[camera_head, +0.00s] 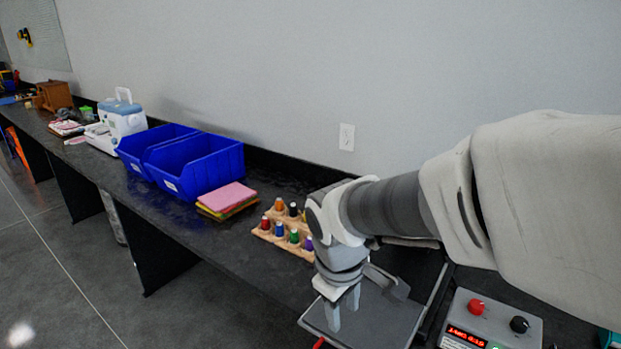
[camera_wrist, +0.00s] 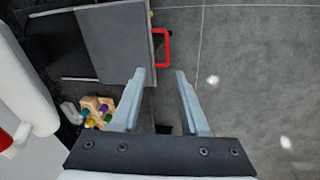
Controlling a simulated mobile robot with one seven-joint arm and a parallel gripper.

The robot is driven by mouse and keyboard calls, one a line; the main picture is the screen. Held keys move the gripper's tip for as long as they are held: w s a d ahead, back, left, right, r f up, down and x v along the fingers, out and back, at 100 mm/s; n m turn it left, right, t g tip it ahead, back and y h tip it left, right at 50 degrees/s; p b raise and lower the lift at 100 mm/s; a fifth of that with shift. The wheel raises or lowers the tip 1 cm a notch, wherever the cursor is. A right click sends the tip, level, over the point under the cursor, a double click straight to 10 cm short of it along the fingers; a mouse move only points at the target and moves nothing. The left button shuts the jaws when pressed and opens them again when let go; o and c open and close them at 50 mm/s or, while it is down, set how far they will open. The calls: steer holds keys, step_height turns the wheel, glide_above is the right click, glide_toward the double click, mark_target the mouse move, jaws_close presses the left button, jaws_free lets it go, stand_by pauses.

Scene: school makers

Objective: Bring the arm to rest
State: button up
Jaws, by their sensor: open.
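My gripper (camera_head: 345,304) hangs at the end of my arm, pointing down over a flat grey panel (camera_head: 382,318) near the front edge of the dark bench. In the wrist view my gripper (camera_wrist: 160,76) has its two fingers spread apart with nothing between them. The grey panel also shows in the wrist view (camera_wrist: 118,42), with a red handle (camera_wrist: 163,48) on its edge. I cannot tell whether the fingertips touch the panel in the head view.
A wooden rack (camera_head: 282,243) with several coloured pieces stands left of my gripper. Coloured sheets (camera_head: 228,197), blue bins (camera_head: 205,163) and a sewing machine (camera_head: 120,119) are farther left. A control box (camera_head: 490,322) with red and black knobs is at right. Open floor (camera_head: 60,260) lies before the bench.

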steer(key=s+d+r+m+t+y+p, duration=0.1)
steer(key=s+d+r+m+t, duration=0.2)
steer(key=s+d+r+m, duration=0.5)
steer(key=shift+s+r+m+p, duration=0.3)
steer(key=shift+s+r+m, duration=0.2)
steer(key=shift+s+r, duration=0.55)
steer(key=shift+s+d+f, duration=0.1)
steer(key=shift+d+f, duration=0.05)
steer(key=shift+d, duration=0.1)
stand_by(0.3)
